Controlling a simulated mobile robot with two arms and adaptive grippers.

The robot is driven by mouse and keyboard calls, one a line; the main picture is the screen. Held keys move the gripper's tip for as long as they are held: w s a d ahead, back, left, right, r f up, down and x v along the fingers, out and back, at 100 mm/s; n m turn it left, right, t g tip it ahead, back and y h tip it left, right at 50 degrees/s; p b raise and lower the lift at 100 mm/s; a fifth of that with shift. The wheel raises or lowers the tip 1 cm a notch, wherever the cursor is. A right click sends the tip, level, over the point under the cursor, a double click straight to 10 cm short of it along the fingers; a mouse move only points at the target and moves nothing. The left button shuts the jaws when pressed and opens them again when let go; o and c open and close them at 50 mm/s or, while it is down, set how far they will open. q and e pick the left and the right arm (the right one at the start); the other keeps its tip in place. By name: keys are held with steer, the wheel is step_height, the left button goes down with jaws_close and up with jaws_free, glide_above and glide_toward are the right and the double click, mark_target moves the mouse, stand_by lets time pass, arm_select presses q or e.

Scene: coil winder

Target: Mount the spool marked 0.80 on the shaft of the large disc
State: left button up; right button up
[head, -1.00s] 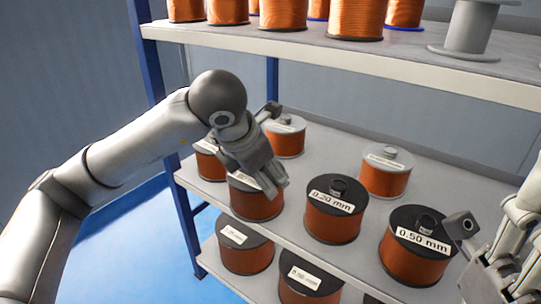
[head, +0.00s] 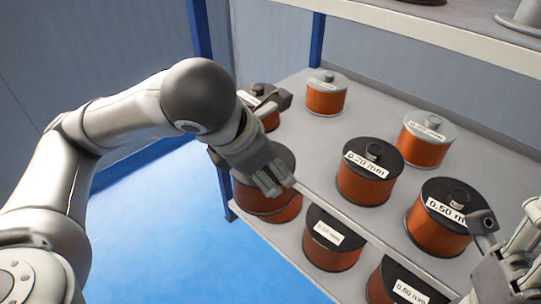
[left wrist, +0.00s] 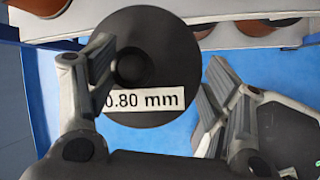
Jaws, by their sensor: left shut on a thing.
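The spool marked 0.80 mm (left wrist: 150,35), with a black top flange and a white label, fills the middle of the left wrist view. In the head view its dark top (head: 268,157) is partly hidden behind my left gripper (head: 272,178). My left gripper is shut on this spool, with one finger (left wrist: 100,62) over its top near the hub. Blue floor shows around the spool, out past the shelf's front edge. My right gripper (head: 503,225) is spread and empty, close to the spool marked 0.50 mm (head: 436,233). The large disc and its shaft are not in view.
The middle shelf (head: 310,165) holds a spool marked 0.20 mm (head: 364,185) and several others. Spools on the lower shelf include one (head: 330,253) below and right of my left gripper. A blue post (head: 199,30) stands behind my left arm. Floor (head: 150,215) is free at the left.

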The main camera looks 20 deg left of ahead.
arm_select(q)
steer(key=shift+w+r, duration=0.1)
steer(key=shift+r, duration=0.2)
steer(key=shift+r+p, duration=0.45)
steer(key=shift+r, duration=0.2)
